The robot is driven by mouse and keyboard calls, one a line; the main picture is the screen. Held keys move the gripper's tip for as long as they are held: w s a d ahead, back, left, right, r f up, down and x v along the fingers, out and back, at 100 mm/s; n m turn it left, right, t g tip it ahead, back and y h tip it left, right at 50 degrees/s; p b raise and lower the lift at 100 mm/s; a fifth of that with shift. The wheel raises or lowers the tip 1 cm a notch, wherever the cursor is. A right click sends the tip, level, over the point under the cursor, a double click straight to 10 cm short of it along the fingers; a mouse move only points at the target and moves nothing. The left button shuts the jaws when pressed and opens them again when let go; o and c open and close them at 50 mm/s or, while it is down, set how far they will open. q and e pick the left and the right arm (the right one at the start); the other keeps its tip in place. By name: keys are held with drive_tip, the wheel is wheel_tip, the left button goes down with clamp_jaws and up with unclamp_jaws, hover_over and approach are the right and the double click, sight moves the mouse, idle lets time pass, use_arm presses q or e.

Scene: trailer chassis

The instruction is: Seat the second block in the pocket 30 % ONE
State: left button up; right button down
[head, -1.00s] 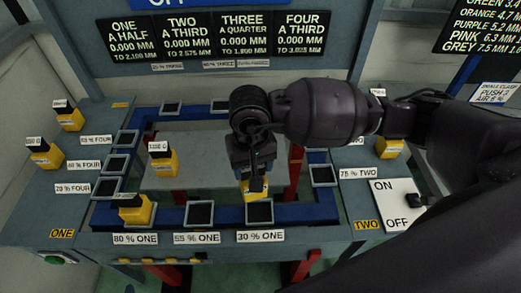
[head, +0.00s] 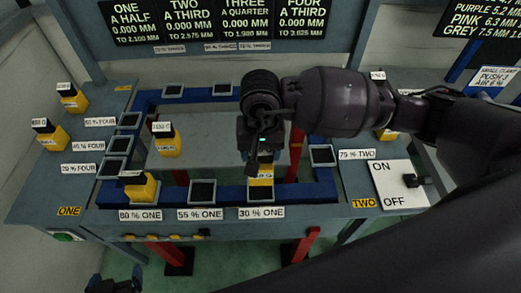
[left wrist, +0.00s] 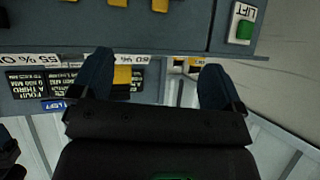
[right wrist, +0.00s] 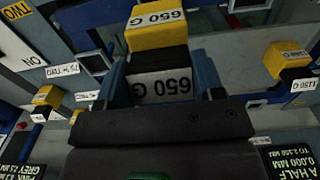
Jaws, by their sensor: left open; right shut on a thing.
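My right gripper (head: 262,150) is shut on the dark handle of a yellow block (head: 261,173). The block is upright at the 30 % ONE pocket (head: 260,193), just behind its label (head: 261,213). I cannot tell whether its base is fully inside the pocket. In the right wrist view the held block (right wrist: 158,37) carries 650 G labels and its handle is between the fingers (right wrist: 160,85). My left gripper (head: 115,287) is low at the bottom left edge, away from the blocks. In the left wrist view its fingers (left wrist: 157,80) are apart and empty.
Another yellow block (head: 140,187) stands at the 80 % ONE pocket. The 55 % ONE pocket (head: 203,192) is empty. A yellow block (head: 166,144) stands on the grey middle plate, and two (head: 52,137) stand at the left.

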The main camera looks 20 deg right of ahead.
sight(265, 177)
drive_tip(key=shift+f+b, duration=0.1)
drive_tip(key=shift+b, duration=0.5)
wheel_tip(265, 177, down, 4)
drive_tip(key=b, duration=0.3)
drive_tip(key=shift+r, duration=0.2)
drive_tip(key=shift+f+b, duration=0.75)
drive_tip(key=shift+b, duration=0.2)
drive_tip(key=shift+f, duration=0.2)
drive_tip(key=shift+b, duration=0.5)
